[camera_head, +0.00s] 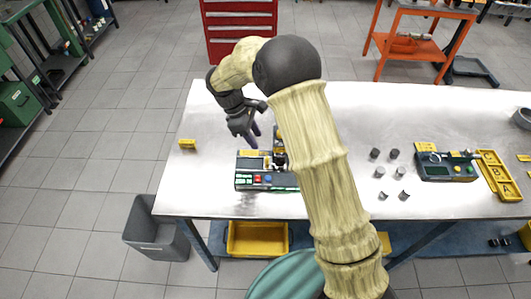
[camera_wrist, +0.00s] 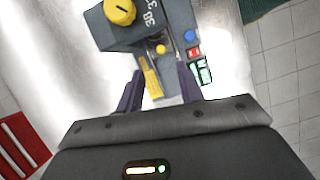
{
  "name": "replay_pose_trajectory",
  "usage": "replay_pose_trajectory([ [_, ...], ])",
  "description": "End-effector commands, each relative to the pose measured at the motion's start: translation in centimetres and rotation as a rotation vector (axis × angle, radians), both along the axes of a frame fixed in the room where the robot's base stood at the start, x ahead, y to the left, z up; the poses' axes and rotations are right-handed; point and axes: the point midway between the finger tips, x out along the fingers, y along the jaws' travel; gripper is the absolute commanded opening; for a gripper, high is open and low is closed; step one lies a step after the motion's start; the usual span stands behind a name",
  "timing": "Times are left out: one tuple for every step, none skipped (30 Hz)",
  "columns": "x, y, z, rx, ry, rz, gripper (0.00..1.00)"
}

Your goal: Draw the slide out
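A dark grey fixture (camera_head: 252,184) with blue, red and green buttons stands on the metal table, left of my arm. In the wrist view the same fixture (camera_wrist: 165,30) shows a large yellow knob (camera_wrist: 120,12), a small yellow knob (camera_wrist: 161,49), a blue button (camera_wrist: 190,36) and a yellow strip (camera_wrist: 152,78). I cannot tell for sure which part is the slide. My gripper (camera_wrist: 160,72) is open, its two dark fingers apart with the fixture's near end between or beyond them. In the head view my gripper (camera_head: 252,137) is just behind the fixture; my arm hides part of it.
A second grey fixture (camera_head: 447,170), several small cylinders (camera_head: 380,172) and a yellow lettered tray (camera_head: 499,177) are on the table's right. A small yellow block (camera_head: 187,144) lies at the left. A grey bin (camera_head: 155,240) and a yellow bin (camera_head: 257,239) are below.

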Motion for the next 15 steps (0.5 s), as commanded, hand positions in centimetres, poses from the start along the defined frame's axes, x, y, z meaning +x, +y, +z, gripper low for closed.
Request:
replay_pose_trajectory([
  [-0.2, -0.4, -0.7, -0.002, 0.005, -0.001, 0.37],
  [-0.2, -0.6, -1.2, -0.002, 0.004, 0.000, 0.37],
  [-0.2, -0.9, -1.9, -0.003, 0.004, -0.002, 0.37],
  [-0.3, -1.1, -2.3, -0.002, 0.003, -0.001, 0.37],
  [-0.3, -1.3, -2.8, -0.002, 0.004, -0.002, 0.37],
  [-0.4, -1.5, -3.5, -0.002, 0.005, 0.000, 0.37],
  [-0.4, -1.7, -4.0, -0.002, 0.004, 0.001, 0.37],
  [-0.4, -1.9, -4.4, -0.002, 0.003, 0.001, 0.37],
  [-0.5, -2.2, -5.1, -0.002, 0.004, 0.000, 0.37],
  [-0.6, -2.4, -5.6, -0.001, 0.004, -0.001, 0.37],
  [-0.6, -2.6, -6.0, -0.002, 0.005, -0.001, 0.37],
  [-0.6, -2.8, -6.6, -0.001, 0.003, 0.000, 0.37],
  [-0.7, -3.0, -7.0, -0.002, 0.004, 0.000, 0.37],
  [-0.6, -3.1, -7.4, -0.002, 0.002, 0.001, 0.37],
  [-0.7, -3.3, -7.8, -0.002, 0.001, 0.000, 0.37],
])
